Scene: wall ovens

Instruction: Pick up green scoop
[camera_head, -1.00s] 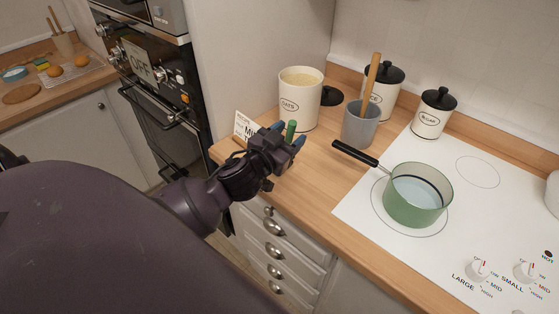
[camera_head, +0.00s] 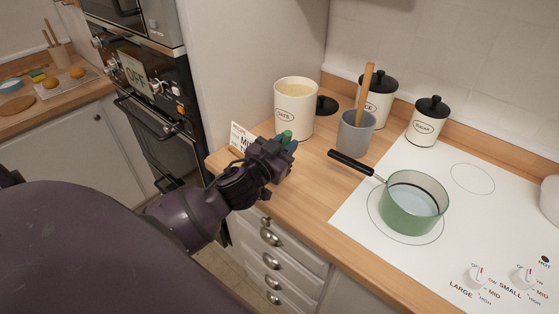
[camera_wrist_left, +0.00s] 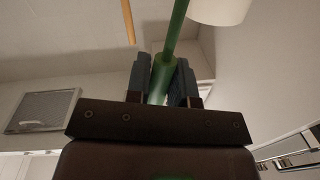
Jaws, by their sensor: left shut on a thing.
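The green scoop (camera_head: 286,136) shows as a short green piece at my left gripper (camera_head: 284,146), near the counter's left end. In the left wrist view the green scoop (camera_wrist_left: 174,38) is a long green handle running between the two fingers of my left gripper (camera_wrist_left: 163,82), which is shut on it. The rest of the scoop is hidden behind the gripper and arm in the head view. The gripper is in front of the open oats canister (camera_head: 294,112). I do not see my right gripper.
A recipe card (camera_head: 239,137) stands behind my left gripper. A black lid (camera_head: 327,105) lies beside the oats canister. A grey holder (camera_head: 355,135) with a wooden utensil and a green pot (camera_head: 412,205) on the white stove stand to the right.

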